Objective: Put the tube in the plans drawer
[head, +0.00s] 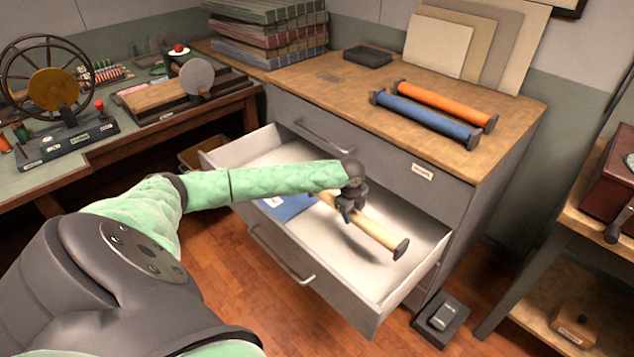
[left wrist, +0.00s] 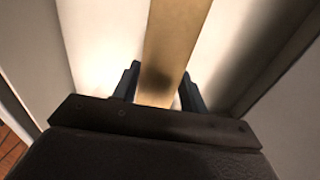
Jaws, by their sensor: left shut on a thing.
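A tan tube (head: 372,237) with dark end caps is held by my left gripper (head: 347,212), whose arm comes in from the left. The tube is over the open drawer (head: 425,266), inside its outline; I cannot tell whether it touches the drawer floor. In the left wrist view the tube (left wrist: 174,50) runs between the two fingers of the gripper (left wrist: 158,92), which is shut on it. The drawer is pulled out of the grey cabinet (head: 405,185), with a blue flat item (head: 288,206) in it, partly hidden by my arm. My right gripper is not in view.
An orange tube (head: 445,103) and a blue tube (head: 425,118) lie on the cabinet top, near a small dark tray (head: 368,56) and stacked books (head: 265,35). A shut drawer is above the open one. A workbench (head: 120,135) stands at left, a side table (head: 570,215) at right.

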